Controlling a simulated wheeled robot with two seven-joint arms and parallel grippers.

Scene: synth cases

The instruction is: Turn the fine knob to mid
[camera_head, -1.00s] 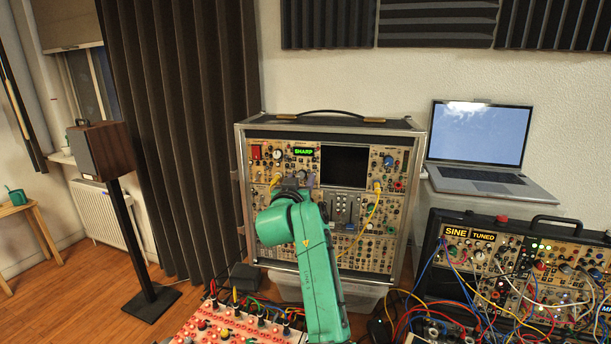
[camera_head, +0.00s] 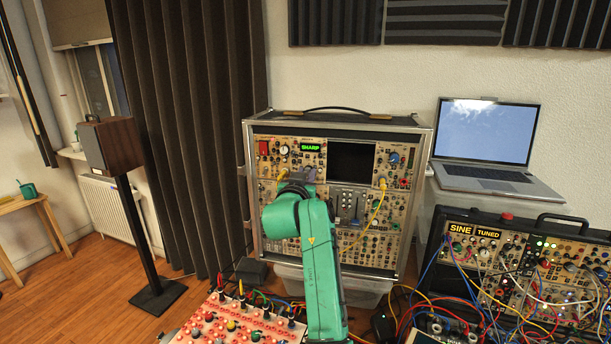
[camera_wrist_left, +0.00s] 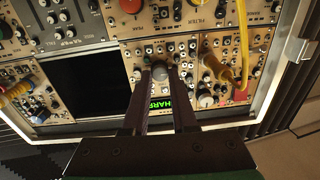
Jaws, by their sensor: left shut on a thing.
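In the left wrist view, a round grey knob (camera_wrist_left: 160,72), taken as the fine knob, sits between my left fingertips. Its label and pointer are too small or hidden to read. My left gripper (camera_wrist_left: 160,78) is shut on it, a finger on each side. In the head view my green left arm reaches up to the synth case (camera_head: 430,135), and my left gripper (camera_head: 308,176) is at its panel, below the display; the knob is hidden there. The green display (camera_head: 311,148) reads SHARP; it also shows partly between the fingers in the wrist view (camera_wrist_left: 158,102). My right gripper is not in view.
Yellow cables (camera_head: 378,215) hang from the panel close to my gripper. A black screen (camera_head: 351,163) is beside the display.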

